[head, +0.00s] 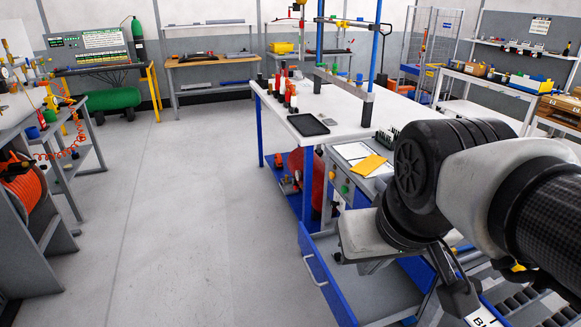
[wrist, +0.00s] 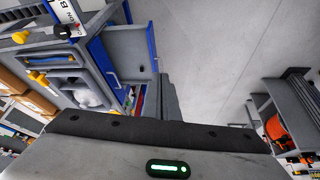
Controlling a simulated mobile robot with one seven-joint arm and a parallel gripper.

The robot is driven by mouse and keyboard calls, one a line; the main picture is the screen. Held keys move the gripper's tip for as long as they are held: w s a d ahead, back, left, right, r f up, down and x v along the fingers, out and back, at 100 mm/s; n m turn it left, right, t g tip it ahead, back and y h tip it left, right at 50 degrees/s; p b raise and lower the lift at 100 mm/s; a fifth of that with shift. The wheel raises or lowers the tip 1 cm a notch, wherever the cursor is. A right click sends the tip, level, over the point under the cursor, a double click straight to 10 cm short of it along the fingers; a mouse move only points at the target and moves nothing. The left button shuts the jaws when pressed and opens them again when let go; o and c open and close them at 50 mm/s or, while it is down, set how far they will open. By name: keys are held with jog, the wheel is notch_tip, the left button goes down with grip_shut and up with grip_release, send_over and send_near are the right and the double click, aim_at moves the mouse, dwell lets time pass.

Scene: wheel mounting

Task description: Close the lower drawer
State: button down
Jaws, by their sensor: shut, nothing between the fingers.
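A drawer (head: 325,275) with a blue front and pale handle stands pulled out from the bench in the head view, its grey inside showing. I cannot tell from this view alone whether it is the lower one. The wrist view shows an open grey drawer (wrist: 125,46) with a blue edge, beside another blue front (wrist: 98,55) with a pale handle. My gripper's fingers (wrist: 166,98) are together and empty in the wrist view, near the open drawer's front edge; contact is unclear. In the head view my gripper's pale body hangs above the drawer and hides part of it.
The white-topped workbench (head: 342,117) carries a black tray (head: 308,125) and several bottles. A side bench with an orange hose reel (head: 22,188) stands at the left. The grey floor (head: 190,200) between is clear. My arm hides much of the right side.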

jog(key=w+a+f+n+g+h+b, duration=0.25)
jog(key=w+f+n+g+h, duration=0.2)
jog(key=w+f, duration=0.4)
jog(key=w+a+f+n+g+h+b, duration=0.25)
jog(key=w+f+n, duration=0.25)
jog(key=f, duration=0.6)
jog(key=w+a+f+n+t+h+b, duration=0.1)
jog(key=w+a+f+n+h, duration=0.15)
jog(key=f, duration=0.25)
jog(key=w+a+f+n+h+b, duration=0.1)
jog(key=f+n+h+b, duration=0.15)
jog(key=f, duration=0.25)
jog(key=n+t+h+b, duration=0.3)
jog(key=n+t+h, duration=0.2)
jog(key=n+t, duration=0.1)
send_near(338, 300)
jog(key=x, duration=0.6)
jog(key=shift+d, duration=0.2)
jog(key=shift+w+d, duration=0.1)
